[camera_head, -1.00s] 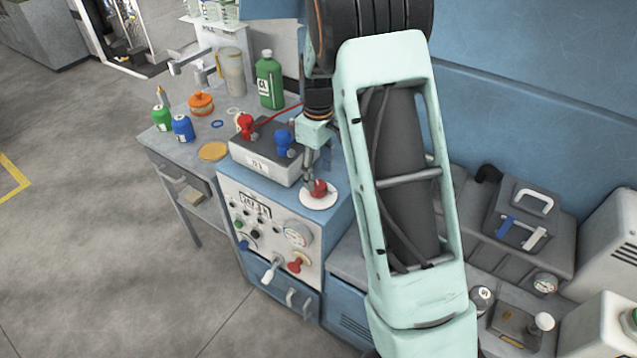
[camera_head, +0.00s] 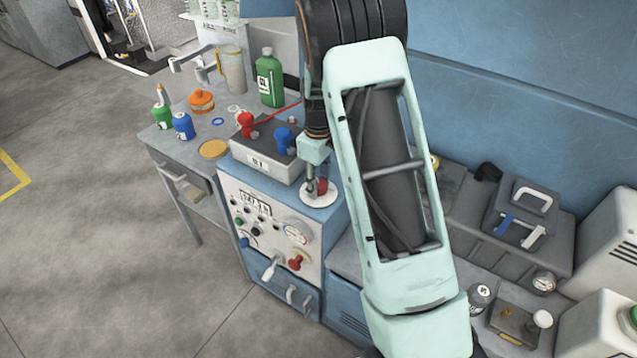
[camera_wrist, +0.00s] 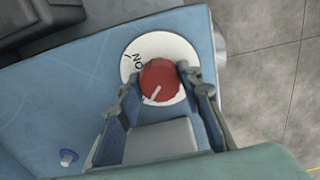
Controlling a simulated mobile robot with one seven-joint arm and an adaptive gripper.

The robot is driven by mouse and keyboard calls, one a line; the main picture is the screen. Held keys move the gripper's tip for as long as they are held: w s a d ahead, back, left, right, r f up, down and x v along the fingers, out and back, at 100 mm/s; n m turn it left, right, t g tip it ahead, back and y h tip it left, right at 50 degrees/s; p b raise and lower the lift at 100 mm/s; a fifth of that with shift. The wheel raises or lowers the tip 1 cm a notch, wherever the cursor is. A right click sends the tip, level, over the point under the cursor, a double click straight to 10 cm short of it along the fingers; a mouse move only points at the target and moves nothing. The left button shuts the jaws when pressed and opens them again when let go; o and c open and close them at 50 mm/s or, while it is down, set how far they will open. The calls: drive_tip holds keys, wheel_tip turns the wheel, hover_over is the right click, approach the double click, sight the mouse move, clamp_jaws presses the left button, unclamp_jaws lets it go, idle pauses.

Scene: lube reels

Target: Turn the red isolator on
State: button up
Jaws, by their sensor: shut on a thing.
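The red isolator is a round red knob (camera_wrist: 160,80) with a white pointer line, set on a white disc (camera_wrist: 180,48) marked ON. The ON mark is above and left of the knob in the wrist view; the pointer line is on the knob's lower left side, not lined up with the mark. In the head view the knob (camera_head: 321,186) sits on top of the blue cabinet (camera_head: 333,222), partly hidden by my gripper (camera_head: 314,187). In the wrist view my gripper (camera_wrist: 159,84) has one finger on each side of the knob and is shut on it.
A grey box (camera_head: 259,158) with red and blue fittings stands just left of the knob. The cabinet's front panel (camera_head: 262,228) carries gauges, buttons and levers. A green bottle (camera_head: 268,80) stands behind. A blue wall (camera_head: 530,120) lies behind my arm.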

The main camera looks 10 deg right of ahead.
drive_tip(key=shift+c, duration=1.1)
drive_tip(key=shift+m, duration=0.3)
drive_tip(key=m+b, duration=0.1)
drive_tip(key=m, duration=0.1)
drive_tip(key=shift+m, duration=0.4)
drive_tip(key=m+b, duration=0.1)
drive_tip(key=m, duration=0.4)
drive_tip(key=shift+b, duration=0.3)
drive_tip(key=m, duration=0.4)
drive_tip(key=shift+m, duration=0.4)
drive_tip(key=m, duration=0.4)
drive_tip(key=shift+m, duration=0.3)
drive_tip(key=o, duration=1.2)
drive_tip(key=shift+c, duration=0.2)
